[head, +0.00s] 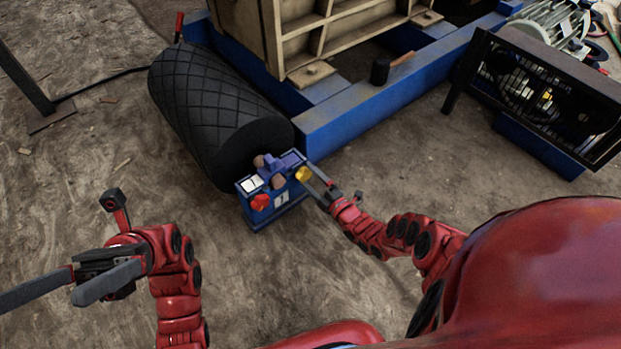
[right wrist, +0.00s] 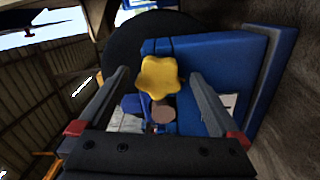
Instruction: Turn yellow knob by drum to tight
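The yellow knob (head: 302,174) is on the right side of a small blue control box (head: 270,212) by the end of the black drum (head: 205,105). In the right wrist view, the star-shaped yellow knob (right wrist: 160,75) lies between the two fingers, with a gap on each side. My right gripper (head: 305,173) is open, its fingertips at the knob; how deep they reach around it is hard to tell. My left gripper (head: 38,300) is open and empty at the lower left, away from the box.
The box also carries a red knob (head: 260,202) and white labels. A blue frame (head: 390,100) runs behind the box, with a black-headed hammer (head: 380,70) on it. A black mesh guard (head: 535,95) stands at right. Brown ground in front is clear.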

